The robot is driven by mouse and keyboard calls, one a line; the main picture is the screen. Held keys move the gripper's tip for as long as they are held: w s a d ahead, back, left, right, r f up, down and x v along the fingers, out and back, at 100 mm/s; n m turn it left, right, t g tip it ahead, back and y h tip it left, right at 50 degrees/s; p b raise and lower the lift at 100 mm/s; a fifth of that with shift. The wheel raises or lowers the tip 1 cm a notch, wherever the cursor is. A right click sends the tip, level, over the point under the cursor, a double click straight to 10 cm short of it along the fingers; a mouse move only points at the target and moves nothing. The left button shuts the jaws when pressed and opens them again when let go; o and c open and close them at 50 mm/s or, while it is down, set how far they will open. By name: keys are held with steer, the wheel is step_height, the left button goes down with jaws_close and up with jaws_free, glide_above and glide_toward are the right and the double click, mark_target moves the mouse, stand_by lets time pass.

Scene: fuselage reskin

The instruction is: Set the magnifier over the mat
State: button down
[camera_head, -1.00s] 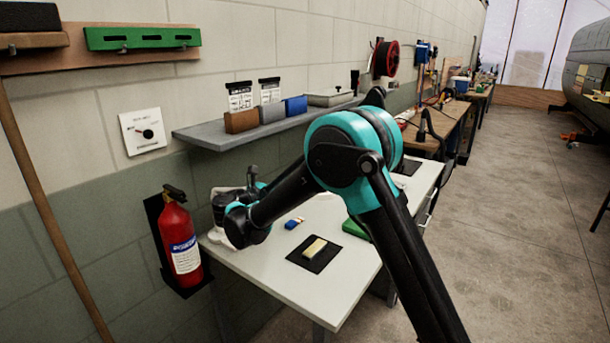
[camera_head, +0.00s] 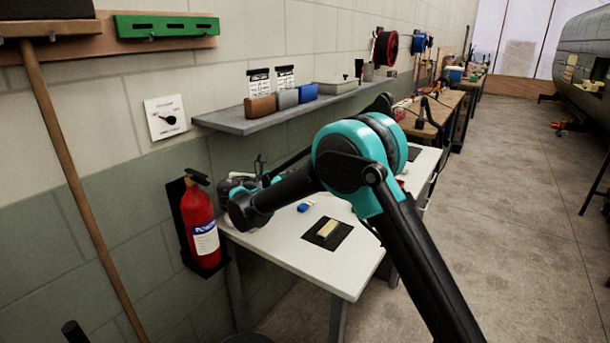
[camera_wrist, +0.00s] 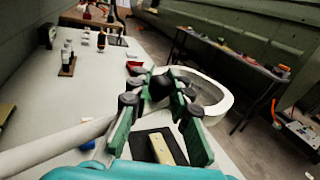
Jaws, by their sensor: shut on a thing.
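My gripper (camera_wrist: 158,100) has green-lined fingers closed around a small black knob (camera_wrist: 160,87), seen in the wrist view. A white ring (camera_wrist: 226,103), which looks like the magnifier's head, is just beyond and to the right of the fingers. A pale arm (camera_wrist: 55,139) slants in from the left. The black mat (camera_wrist: 140,146) lies below the fingers in that view, with a pale yellow block on it. In the head view the mat (camera_head: 346,231) lies on the white table, right of my wrist, which hides the fingertips and most of the magnifier.
The white table (camera_head: 290,262) stands along the wall. A small blue item (camera_head: 305,207) lies behind the mat. A grey shelf (camera_head: 235,123) with bins overhangs the table's back. A red fire extinguisher (camera_head: 201,225) hangs at its left end. The floor on the right (camera_head: 510,220) is clear.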

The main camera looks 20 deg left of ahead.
steer(key=c, duration=1.4)
jaws_free()
steer(key=v, duration=1.2)
steer(key=shift+s, duration=0.1)
